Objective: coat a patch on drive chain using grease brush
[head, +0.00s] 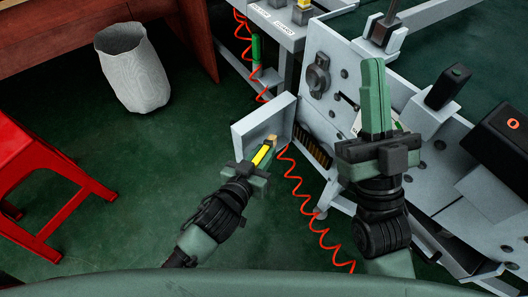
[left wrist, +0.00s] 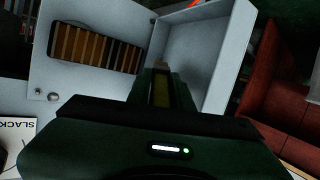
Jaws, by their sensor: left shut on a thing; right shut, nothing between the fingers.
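My left gripper (head: 264,156) is shut on the grease brush (head: 261,156), which has a yellow handle and a tan tip pointing up and away from me. The brush also shows dimly between the fingers in the left wrist view (left wrist: 161,88). The drive chain (head: 312,147) is a brown, slatted band in an opening of the grey machine side. It also shows in the left wrist view (left wrist: 95,47), left of the brush. The brush tip appears apart from the chain. My right gripper (head: 374,85) is shut and empty in front of the machine.
An open grey cover (head: 285,107) stands beside the chain opening and behind the brush. A red coiled cord (head: 303,193) hangs close to my left gripper. A red stool (head: 35,155) and a pale bin (head: 132,67) stand left, with clear green floor between.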

